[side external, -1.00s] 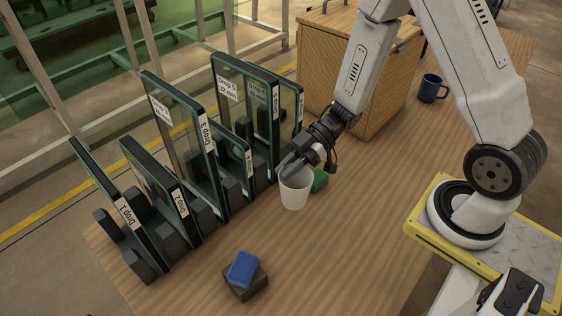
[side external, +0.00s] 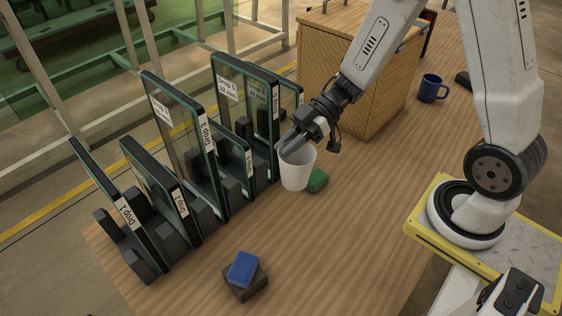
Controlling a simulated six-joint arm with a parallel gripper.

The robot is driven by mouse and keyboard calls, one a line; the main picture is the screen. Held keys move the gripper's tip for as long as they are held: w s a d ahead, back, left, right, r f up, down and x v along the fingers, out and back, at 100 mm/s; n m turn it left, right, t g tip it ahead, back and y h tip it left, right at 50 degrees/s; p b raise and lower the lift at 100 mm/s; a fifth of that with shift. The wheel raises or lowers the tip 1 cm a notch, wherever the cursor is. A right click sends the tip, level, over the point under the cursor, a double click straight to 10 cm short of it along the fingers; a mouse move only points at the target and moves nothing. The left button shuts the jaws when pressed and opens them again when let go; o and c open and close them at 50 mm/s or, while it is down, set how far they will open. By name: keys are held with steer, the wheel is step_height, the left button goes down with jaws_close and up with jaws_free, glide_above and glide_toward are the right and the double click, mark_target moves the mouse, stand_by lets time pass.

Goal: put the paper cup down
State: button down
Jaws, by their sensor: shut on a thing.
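The white paper cup (side external: 297,172) is upright, close to the right of the row of glass panels. My gripper (side external: 291,147) comes down from the upper right and is shut on the cup at its rim. Part of the gripper hides the cup's upper right edge. The cup's base appears to be above the wooden table (side external: 360,215), though the exact gap cannot be told from this view.
A green sponge-like item (side external: 318,181) lies just right of the cup. Upright labelled glass panels (side external: 180,120) stand in dark holders to the left. A blue block (side external: 243,269) rests on a dark block in front. A wooden cabinet (side external: 340,75) and blue mug (side external: 431,88) are behind. The table's front middle is clear.

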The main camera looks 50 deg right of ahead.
step_height(320, 180, up, 20)
steer(key=w+d+m+t+h, duration=0.2)
steer(key=w+d+m+t, duration=0.15)
steer(key=d, duration=0.35)
steer(key=w+d+m+t+h, duration=0.2)
steer(key=w+d+m+t, duration=0.15)
steer(key=d, duration=0.35)
steer(key=s+d+m+t+h, duration=0.3)
steer(key=d+m+h, duration=0.6)
steer(key=d, duration=1)
step_height(320, 180, down, 28)
steer(key=w+t, duration=0.1)
steer(key=shift+a+f+n+y, duration=0.25)
steer(key=shift+a+n+y, duration=0.05)
steer(key=shift+a, duration=0.1)
steer(key=shift+w+f, duration=0.1)
steer(key=shift+f, duration=2.1)
steer(key=shift+f, duration=1.75)
